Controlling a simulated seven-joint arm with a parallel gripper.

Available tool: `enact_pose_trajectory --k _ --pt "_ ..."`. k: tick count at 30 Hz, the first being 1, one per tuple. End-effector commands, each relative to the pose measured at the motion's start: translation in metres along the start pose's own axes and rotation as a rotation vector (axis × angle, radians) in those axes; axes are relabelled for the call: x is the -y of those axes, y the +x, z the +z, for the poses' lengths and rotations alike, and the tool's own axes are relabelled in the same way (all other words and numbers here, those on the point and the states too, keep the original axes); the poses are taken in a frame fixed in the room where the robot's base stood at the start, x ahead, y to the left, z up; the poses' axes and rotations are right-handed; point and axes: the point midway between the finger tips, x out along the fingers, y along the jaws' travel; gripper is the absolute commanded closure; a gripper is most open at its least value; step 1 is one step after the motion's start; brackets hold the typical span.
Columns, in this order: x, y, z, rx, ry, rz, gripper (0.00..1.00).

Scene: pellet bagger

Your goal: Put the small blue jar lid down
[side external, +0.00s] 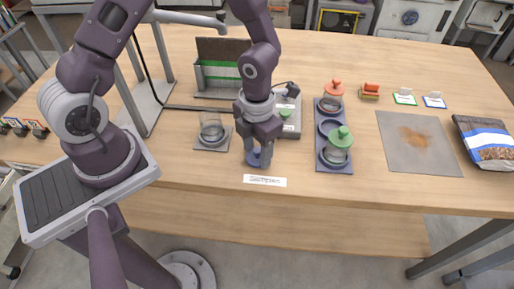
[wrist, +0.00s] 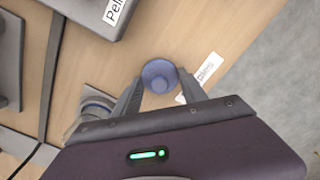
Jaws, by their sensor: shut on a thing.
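The small blue jar lid (wrist: 159,72) is round with a knob and sits between the two fingers of my gripper (wrist: 160,88) in the wrist view. My gripper is shut on it. In the side view my gripper (side external: 258,157) points down near the front of the table, with the blue lid (side external: 253,159) at its fingertips, just behind a white printed label (side external: 265,181). The lid is at or very close to the tabletop; I cannot tell whether it touches. An open glass jar (side external: 212,130) stands on a grey pad left of my gripper.
A grey scale (side external: 290,122) is close behind my gripper. A stained mat (side external: 419,143) and pellet bag (side external: 487,142) are farther right.

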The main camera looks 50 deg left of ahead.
Motion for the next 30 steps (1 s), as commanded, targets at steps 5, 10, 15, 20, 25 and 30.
enact_pose_trajectory --k 5,10,15,20,25,30 --pt "0.000 0.001 0.000 0.000 -0.001 0.000 0.28" --pt "0.000 0.001 0.000 0.000 -0.001 0.000 0.28" --pt "0.000 -0.003 0.000 0.001 0.000 -0.001 0.28" --pt "-0.001 -0.034 0.001 0.005 -0.005 -0.001 0.28" --pt "-0.001 -0.082 0.002 0.007 -0.006 0.000 0.28" --pt "-0.001 -0.113 0.001 0.003 -0.004 0.001 0.28"
